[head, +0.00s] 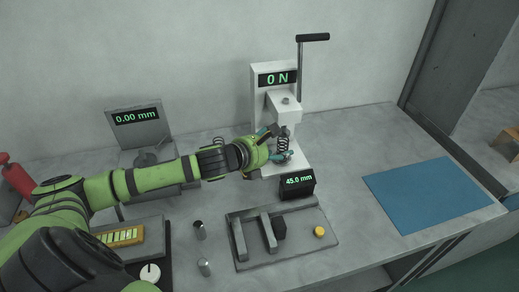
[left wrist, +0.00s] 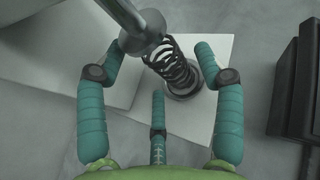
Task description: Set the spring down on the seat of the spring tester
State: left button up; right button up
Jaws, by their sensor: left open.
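The spring tester (head: 263,98) is a white press at the back, with a lever on its right and a display reading 0 N. The dark coil spring (head: 283,143) is upright under its plunger. In the left wrist view the spring (left wrist: 173,62) lies between the round metal plunger (left wrist: 143,30) and the dark round seat (left wrist: 184,88). Its lower end appears to rest on the seat. My left gripper (head: 279,143) has its teal fingers spread around the spring, with visible gaps on both sides (left wrist: 162,58). My right gripper is in neither view.
A black box reading 45.0 mm (head: 297,186) stands in front of the tester. A grey tray (head: 325,246) with blocks and a yellow disc (head: 319,231) is nearer. A gauge reading 0.00 mm (head: 136,118) stands left. The blue mat (head: 430,193) is bare.

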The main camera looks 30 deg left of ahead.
pick_arm(q)
jog(key=p+v, duration=0.2)
jog(key=v, duration=0.7)
jog(key=shift+s+r, duration=0.2)
jog(key=shift+s, duration=0.15)
